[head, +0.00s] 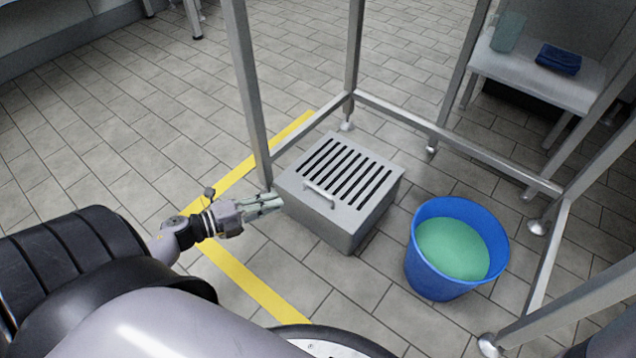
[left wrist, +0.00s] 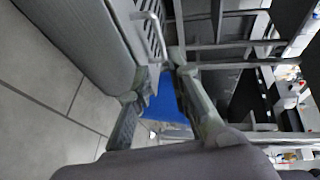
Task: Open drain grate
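The drain grate (head: 345,165) is a slotted metal top on a grey box (head: 320,222), and it lies flat and closed. A bar handle (head: 319,195) stands on its near left part. In the left wrist view the handle (left wrist: 152,33) and box side (left wrist: 85,35) appear turned sideways at the top. My left gripper (head: 277,203) is at the box's left side, below and left of the handle. Its two fingers are apart in the left wrist view (left wrist: 160,85), with nothing held between them. I cannot tell whether it touches the box. My right gripper is not in view.
A blue bucket (head: 412,262) with green liquid (head: 453,250) stands right of the box. Metal frame posts (head: 247,85) and rails (head: 455,145) surround the box. A bench (head: 540,78) holds a blue cloth (head: 558,59). Yellow tape (head: 250,280) marks the tiled floor.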

